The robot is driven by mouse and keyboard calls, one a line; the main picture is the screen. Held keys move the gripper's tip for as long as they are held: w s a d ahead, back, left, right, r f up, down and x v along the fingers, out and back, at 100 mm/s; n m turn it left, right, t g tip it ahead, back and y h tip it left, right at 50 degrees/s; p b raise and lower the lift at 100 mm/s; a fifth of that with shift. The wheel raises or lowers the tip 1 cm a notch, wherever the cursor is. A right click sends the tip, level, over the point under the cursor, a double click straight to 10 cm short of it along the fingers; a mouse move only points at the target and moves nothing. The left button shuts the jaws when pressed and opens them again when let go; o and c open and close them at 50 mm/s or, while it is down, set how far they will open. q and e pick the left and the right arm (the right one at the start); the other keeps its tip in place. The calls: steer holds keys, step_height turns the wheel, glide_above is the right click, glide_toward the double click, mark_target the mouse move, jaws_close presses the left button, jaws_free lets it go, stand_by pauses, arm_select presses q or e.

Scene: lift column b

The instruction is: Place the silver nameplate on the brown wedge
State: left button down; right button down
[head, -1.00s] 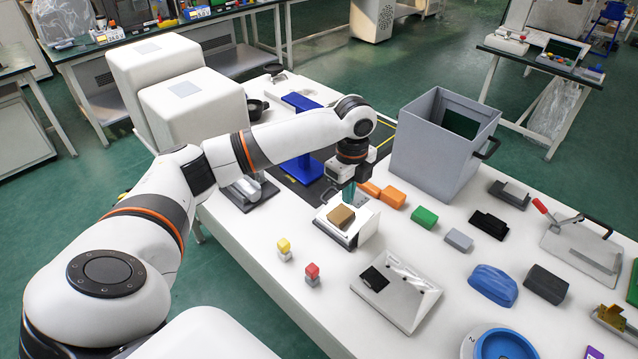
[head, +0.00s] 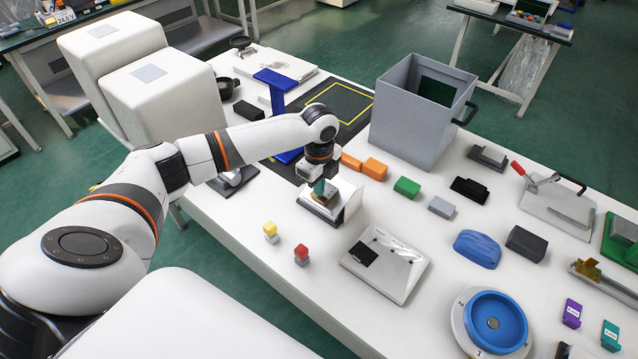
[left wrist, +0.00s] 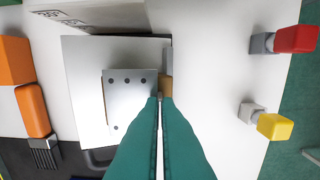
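The silver nameplate (left wrist: 130,100), a small plate with dark dots, lies over the brown wedge in the left wrist view. The brown wedge (left wrist: 166,88) shows only as slivers beside the plate; it also shows in the head view (head: 334,202). The wedge sits on a pale stand (left wrist: 82,90) near the table's left edge. My left gripper (left wrist: 157,98) has its teal fingers nearly together at the plate's right edge and appears shut on it. In the head view, my left gripper (head: 320,192) is right above the wedge and hides most of the plate. My right gripper is out of view.
Yellow-topped (head: 271,231) and red-topped (head: 301,254) blocks stand in front. A sloped silver panel (head: 400,280) lies to the right. Bare table surrounds these blocks.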

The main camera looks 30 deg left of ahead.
arm_select(q)
steer(key=shift+f, duration=0.15)
steer(key=c, duration=1.7)
jaws_free()
step_height(320, 180, up, 12)
steer(key=shift+r+b, duration=0.2)
steer(key=shift+b, duration=0.15)
